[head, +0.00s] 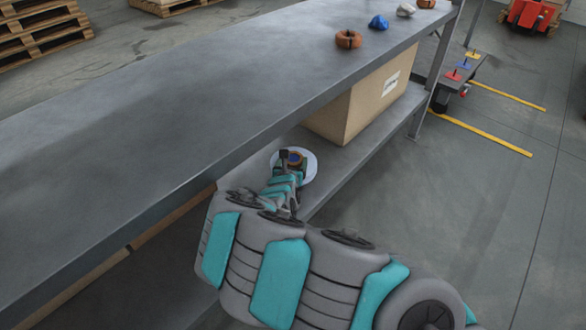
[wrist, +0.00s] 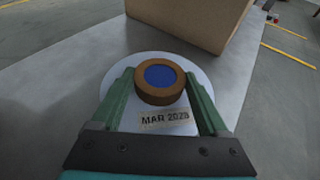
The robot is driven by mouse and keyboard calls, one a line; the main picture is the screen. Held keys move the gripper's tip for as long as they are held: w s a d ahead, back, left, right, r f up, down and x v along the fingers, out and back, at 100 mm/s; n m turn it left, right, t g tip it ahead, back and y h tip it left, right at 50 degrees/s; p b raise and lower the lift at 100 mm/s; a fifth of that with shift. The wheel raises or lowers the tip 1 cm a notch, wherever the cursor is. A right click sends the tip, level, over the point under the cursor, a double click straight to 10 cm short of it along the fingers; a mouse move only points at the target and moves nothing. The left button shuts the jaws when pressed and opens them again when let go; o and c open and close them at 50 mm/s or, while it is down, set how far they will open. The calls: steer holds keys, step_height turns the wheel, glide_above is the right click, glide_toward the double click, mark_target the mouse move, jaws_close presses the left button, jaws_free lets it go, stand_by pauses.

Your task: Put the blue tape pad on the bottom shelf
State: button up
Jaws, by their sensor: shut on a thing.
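The blue tape pad (wrist: 162,77) shows in the wrist view as a pale round disc with a brown ring and a blue centre. A label reading "MAR 2028" is on the disc. My gripper (wrist: 160,90) is shut on the pad, with a green finger on either side of the brown ring. In the head view the pad's pale disc (head: 309,166) and my gripper (head: 292,160) are over the bottom shelf (head: 345,165), under the top shelf (head: 180,100). I cannot tell whether the disc touches the bottom shelf.
A cardboard box (head: 365,100) stands on the bottom shelf just beyond the pad. Brown, blue and white lumps (head: 378,22) lie on the top shelf. A metal post (head: 435,70) holds the shelf end. A cart (head: 456,80) stands past it. Bottom shelf surface beside the pad is bare.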

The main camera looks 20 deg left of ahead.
steer(key=shift+w, duration=0.3)
steer(key=shift+a+f, duration=0.1)
steer(key=shift+f, duration=0.15)
steer(key=shift+w+f, duration=0.1)
steer(key=shift+f, duration=1.35)
steer(key=o, duration=1.5)
steer(key=shift+f, duration=0.15)
steer(key=shift+o, duration=0.2)
steer(key=p+v, duration=0.1)
steer(key=v, duration=1.1)
